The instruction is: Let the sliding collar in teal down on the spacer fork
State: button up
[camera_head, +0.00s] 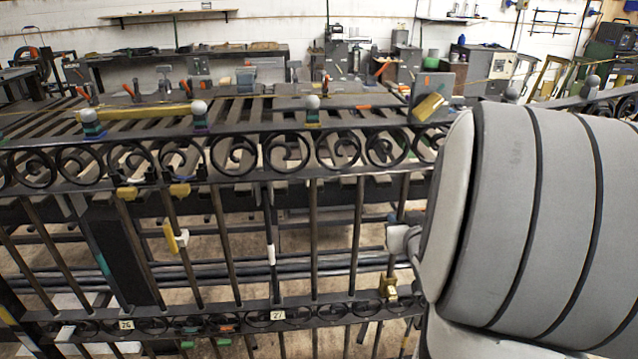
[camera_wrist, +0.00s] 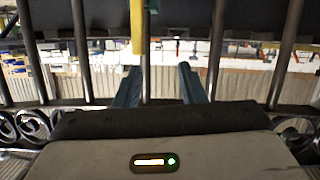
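A small teal sleeve (camera_head: 102,263) sits on a bar at the left of the gate in the head view; I cannot tell for certain that it is the sliding collar. I cannot clearly pick out the spacer fork. A yellow piece (camera_wrist: 138,25) lies along a bar at the top middle of the wrist view. My gripper (camera_wrist: 161,72) is open, its two dark blue-grey fingers apart, with a gate bar showing between them and nothing held. In the head view my large grey arm covers the right side and hides most of the gripper.
Upright bars stand close on both sides of the gripper. A scroll rail (camera_head: 280,155) with ball finials runs along the gate's top. A lower rail (camera_head: 200,325) carries number tags. A brass fitting (camera_head: 388,286) and a yellow tag (camera_head: 170,238) sit on bars. Workbenches stand behind.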

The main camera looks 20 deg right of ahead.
jog(key=s+d+f+t+b, duration=0.2)
jog(key=d+f+t+b, duration=0.1)
jog(key=shift+t+y, duration=0.3)
jog(key=p+x, duration=0.5)
jog(key=x, duration=0.2)
jog(key=shift+d+r+p, duration=0.1)
jog(key=shift+r+p, duration=0.15)
jog(key=shift+p, duration=0.15)
jog(key=shift+c, duration=0.5)
grip_shut()
